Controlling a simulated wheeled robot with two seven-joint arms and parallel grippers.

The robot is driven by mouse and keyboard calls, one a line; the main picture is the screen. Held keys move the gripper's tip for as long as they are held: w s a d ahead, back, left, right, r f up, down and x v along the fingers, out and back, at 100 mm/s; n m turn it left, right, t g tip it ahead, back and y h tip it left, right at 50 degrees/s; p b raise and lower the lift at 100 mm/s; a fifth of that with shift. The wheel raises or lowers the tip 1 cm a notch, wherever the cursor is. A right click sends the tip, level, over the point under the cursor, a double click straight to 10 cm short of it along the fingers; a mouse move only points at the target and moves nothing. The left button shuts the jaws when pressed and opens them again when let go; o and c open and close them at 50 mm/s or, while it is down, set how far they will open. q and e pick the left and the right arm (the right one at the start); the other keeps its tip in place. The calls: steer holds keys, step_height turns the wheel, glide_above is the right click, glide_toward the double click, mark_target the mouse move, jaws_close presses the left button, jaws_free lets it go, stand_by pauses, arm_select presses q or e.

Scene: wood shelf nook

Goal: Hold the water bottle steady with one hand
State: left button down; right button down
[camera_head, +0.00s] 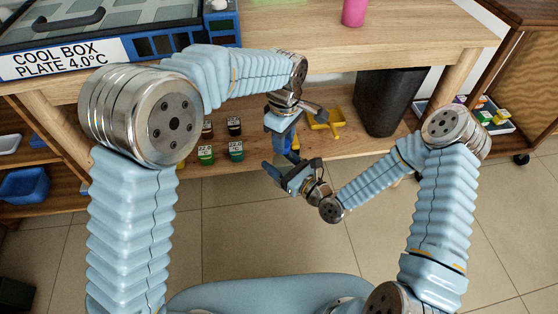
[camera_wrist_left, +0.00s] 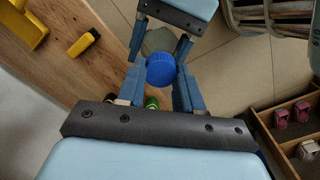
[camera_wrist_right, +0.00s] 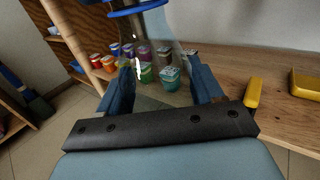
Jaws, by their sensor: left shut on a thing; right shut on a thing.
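The water bottle is clear with a blue cap. In the left wrist view its round blue cap (camera_wrist_left: 160,70) sits between the fingers of my left gripper (camera_wrist_left: 160,78). My right gripper (camera_wrist_left: 163,42) reaches in from the opposite side. In the right wrist view the see-through bottle body (camera_wrist_right: 155,45) stands between the fingers of my right gripper (camera_wrist_right: 163,82), with a blue ring at its top. In the head view my left gripper (camera_head: 287,145) comes from above and my right gripper (camera_head: 279,171) sits just below it. The bottle is mostly hidden there.
Several small coloured jars (camera_wrist_right: 145,72) stand on the lower wooden shelf (camera_head: 335,143), with yellow items (camera_head: 325,120) beside them. A dark bin (camera_head: 388,100) stands at the right. A cool box (camera_head: 120,35) and a pink cup (camera_head: 354,12) are on the upper top.

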arm_select(q)
steer(key=m, duration=0.6)
steer(key=shift+m, duration=0.4)
steer(key=m, duration=0.9)
steer(key=shift+f+m, duration=0.1)
steer(key=shift+m, duration=0.2)
steer(key=m, duration=2)
steer(key=shift+m, duration=0.4)
steer(key=c, duration=0.7)
jaws_free()
steer(key=shift+c, duration=0.2)
